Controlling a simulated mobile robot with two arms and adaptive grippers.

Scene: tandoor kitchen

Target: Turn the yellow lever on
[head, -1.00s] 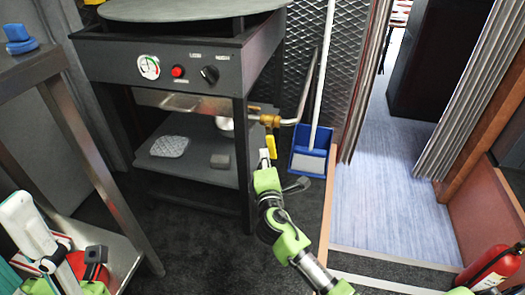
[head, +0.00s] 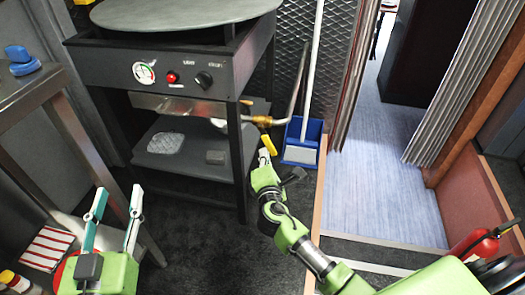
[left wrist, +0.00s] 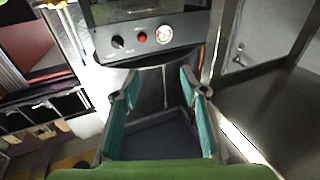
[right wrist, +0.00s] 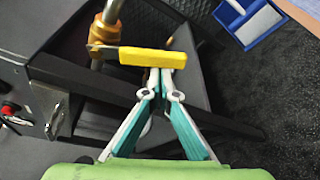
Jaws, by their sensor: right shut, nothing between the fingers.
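The yellow lever (head: 268,144) hangs, slightly tilted, below the brass valve (head: 262,121) on the pipe right of the oven stand. In the right wrist view the lever (right wrist: 152,57) lies across the picture, with the brass valve (right wrist: 108,22) at its left end. My right gripper (head: 262,160) is at the lever. In the right wrist view its fingertips (right wrist: 163,78) are together, empty, against or just short of the lever's near edge; contact cannot be told. My left gripper (head: 119,195) is open and empty at the lower left, far from the lever.
A blue dustpan (head: 303,140) stands close right of the lever. A metal table (head: 85,145) is at left, a fire extinguisher (head: 478,243) at lower right.

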